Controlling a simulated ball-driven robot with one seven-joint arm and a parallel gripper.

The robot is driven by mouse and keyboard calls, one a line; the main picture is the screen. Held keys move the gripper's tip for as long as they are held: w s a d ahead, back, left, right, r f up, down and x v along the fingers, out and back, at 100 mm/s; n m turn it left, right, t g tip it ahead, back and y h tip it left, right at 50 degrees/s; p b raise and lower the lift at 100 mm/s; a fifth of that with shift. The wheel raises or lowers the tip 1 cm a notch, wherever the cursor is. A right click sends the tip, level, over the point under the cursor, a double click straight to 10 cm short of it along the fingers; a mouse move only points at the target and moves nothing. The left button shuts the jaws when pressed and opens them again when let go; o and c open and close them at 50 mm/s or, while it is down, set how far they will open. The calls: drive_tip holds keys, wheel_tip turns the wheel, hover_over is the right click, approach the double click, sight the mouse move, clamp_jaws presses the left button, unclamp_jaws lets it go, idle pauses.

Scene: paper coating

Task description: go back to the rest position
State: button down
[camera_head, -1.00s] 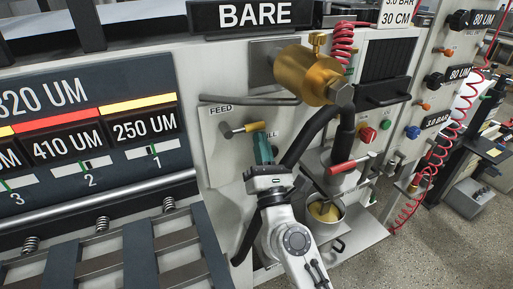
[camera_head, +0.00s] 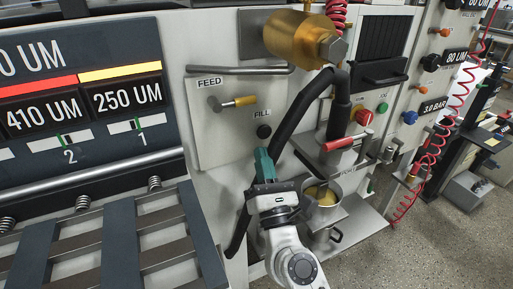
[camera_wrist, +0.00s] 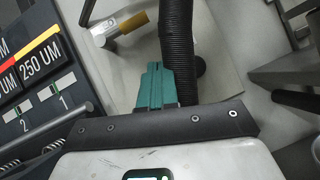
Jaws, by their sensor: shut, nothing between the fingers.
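My gripper (camera_head: 264,158) has teal fingers and stands in front of the machine's pale panel, below the FILL label. It is shut and empty. In the wrist view the teal fingers (camera_wrist: 155,85) lie together in front of the panel and a black ribbed hose (camera_wrist: 177,40). The feed lever (camera_head: 232,103), with a yellow grip, is up and left of the gripper, clear of it. The lever also shows in the wrist view (camera_wrist: 130,24). The black FILL knob (camera_head: 264,131) is just above the fingertips.
A thick black hose (camera_head: 300,110) runs close beside my gripper. A pot with yellow contents (camera_head: 322,196) stands to the right, below a red-handled lever (camera_head: 346,143). A brass cylinder (camera_head: 297,38) is above. Slatted rack bars (camera_head: 130,240) lie at left. Open floor (camera_head: 430,240) is at right.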

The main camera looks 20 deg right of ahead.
drive_tip(key=shift+d+b+v, duration=0.2)
drive_tip(key=shift+b+v, duration=0.15)
drive_tip(key=shift+v, duration=0.75)
drive_tip(key=shift+d+b+v, duration=0.15)
drive_tip(key=shift+b+v, duration=0.2)
drive_tip(key=shift+v, duration=0.75)
drive_tip(key=s+a+f+n+g+y, duration=0.25)
drive_tip(key=f+n+y, duration=0.3)
drive_tip(key=n, duration=0.65)
drive_tip(key=s+a+f+n+g+y, duration=0.1)
drive_tip(key=a+f+n+g+y, duration=0.5)
drive_tip(key=n, duration=0.6)
drive_tip(key=s+d+f+n+g+h, duration=0.1)
drive_tip(key=s+d+f+n+g, duration=0.2)
drive_tip(key=s+f+n, duration=0.3)
drive_tip(key=s+d+f+n+g+h, duration=0.1)
drive_tip(key=s+d+f+n+g, duration=0.3)
drive_tip(key=f, duration=0.4)
drive_tip(key=s+d+f+n+g+h, duration=0.3)
drive_tip(key=s+d+n+g, duration=0.1)
drive_tip(key=s, duration=0.4)
drive_tip(key=s+d+f+n+g+h, duration=0.2)
drive_tip(key=s+d+n+g, duration=0.15)
drive_tip(key=s, duration=0.45)
wheel_tip(320, 180, up, 14)
drive_tip(key=p, duration=1.4)
